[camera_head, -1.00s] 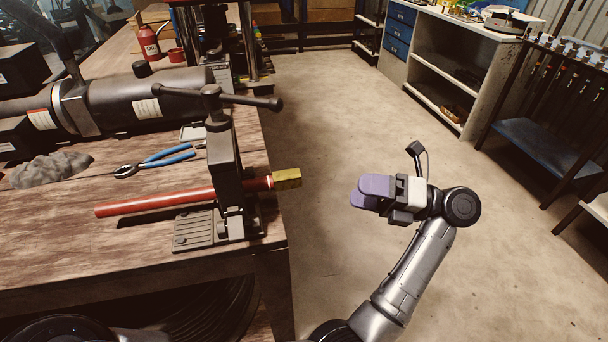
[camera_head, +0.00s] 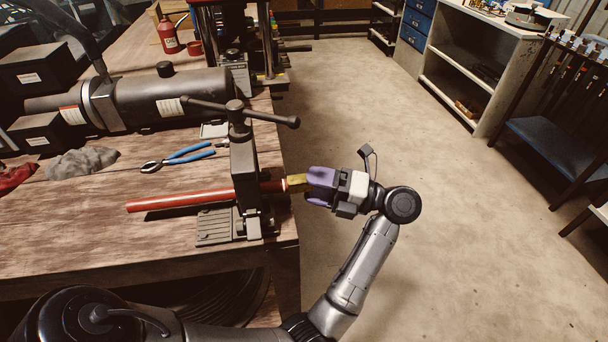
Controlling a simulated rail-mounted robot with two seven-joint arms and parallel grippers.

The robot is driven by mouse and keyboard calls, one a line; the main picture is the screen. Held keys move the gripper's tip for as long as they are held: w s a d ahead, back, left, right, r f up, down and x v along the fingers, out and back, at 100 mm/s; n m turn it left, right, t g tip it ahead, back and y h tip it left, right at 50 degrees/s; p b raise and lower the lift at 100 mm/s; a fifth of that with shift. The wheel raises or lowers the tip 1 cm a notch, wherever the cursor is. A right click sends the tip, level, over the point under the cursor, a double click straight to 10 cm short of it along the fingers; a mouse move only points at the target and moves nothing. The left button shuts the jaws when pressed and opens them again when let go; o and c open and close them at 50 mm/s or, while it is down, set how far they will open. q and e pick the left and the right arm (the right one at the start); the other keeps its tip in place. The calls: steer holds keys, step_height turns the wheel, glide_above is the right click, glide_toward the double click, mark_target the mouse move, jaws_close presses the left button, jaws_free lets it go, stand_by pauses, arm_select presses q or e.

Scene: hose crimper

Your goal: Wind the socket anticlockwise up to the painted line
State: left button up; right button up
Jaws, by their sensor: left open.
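A red hose (camera_head: 170,203) lies level through a dark upright clamp (camera_head: 245,170) with a T-handle on top, at the right edge of the workbench. A brass-coloured socket (camera_head: 296,183) sits on the hose's right end, past the bench edge. My left gripper (camera_head: 316,184), with purple fingers, is at the socket's outer end and points left along the hose. The fingers are open and overlap the socket's end in this view; I cannot tell whether they touch it. The painted line is too small to make out clearly. My right gripper is not in view.
Blue-handled pliers (camera_head: 180,158), a grey lump of cloth (camera_head: 82,162) and a large dark cylinder (camera_head: 160,98) are on the workbench (camera_head: 90,235). A red bottle (camera_head: 168,36) stands farther back. The floor (camera_head: 460,230) to the right is clear, with shelves beyond.

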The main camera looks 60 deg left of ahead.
arm_select(q)
steer(key=shift+x, duration=1.3)
steer(key=shift+f, duration=0.1)
steer(key=c, duration=0.9)
